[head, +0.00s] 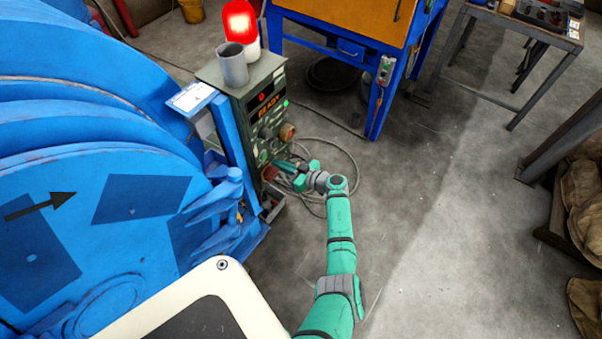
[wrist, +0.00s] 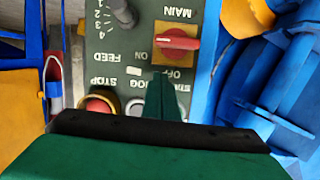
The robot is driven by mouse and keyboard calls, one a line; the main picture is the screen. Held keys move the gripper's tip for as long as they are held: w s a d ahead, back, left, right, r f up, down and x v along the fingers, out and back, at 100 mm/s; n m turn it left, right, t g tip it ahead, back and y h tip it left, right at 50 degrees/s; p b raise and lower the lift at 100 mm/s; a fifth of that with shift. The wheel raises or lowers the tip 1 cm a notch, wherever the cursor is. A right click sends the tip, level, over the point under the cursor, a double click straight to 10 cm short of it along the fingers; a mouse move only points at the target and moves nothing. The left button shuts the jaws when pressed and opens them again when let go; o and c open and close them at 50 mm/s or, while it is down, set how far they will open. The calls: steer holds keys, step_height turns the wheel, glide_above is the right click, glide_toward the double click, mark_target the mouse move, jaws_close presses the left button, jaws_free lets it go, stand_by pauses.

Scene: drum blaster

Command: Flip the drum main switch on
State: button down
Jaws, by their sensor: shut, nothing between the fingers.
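The main switch (wrist: 178,43) is a red rotary handle on a yellow plate on the green control panel (wrist: 120,45). The wrist view shows the panel upside down. The handle lies level in that picture, its pale mark at the left end, on the side of the ON label; the OFF label is below it. My gripper (wrist: 163,98) is shut and empty, its fingertips just below the switch in the wrist view, over the lower labels. In the head view, my gripper (head: 280,164) is at the panel's lower front; the switch is hard to make out there.
A feed knob (wrist: 122,12), a red stop button (wrist: 98,104) and a partly hidden jog button share the panel. The blue drum (head: 100,190) stands left of the control box. A lit red beacon (head: 240,22) and grey cup (head: 232,65) top it.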

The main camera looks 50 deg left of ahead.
steer(key=v, duration=1)
steer(key=shift+d+r, duration=0.1)
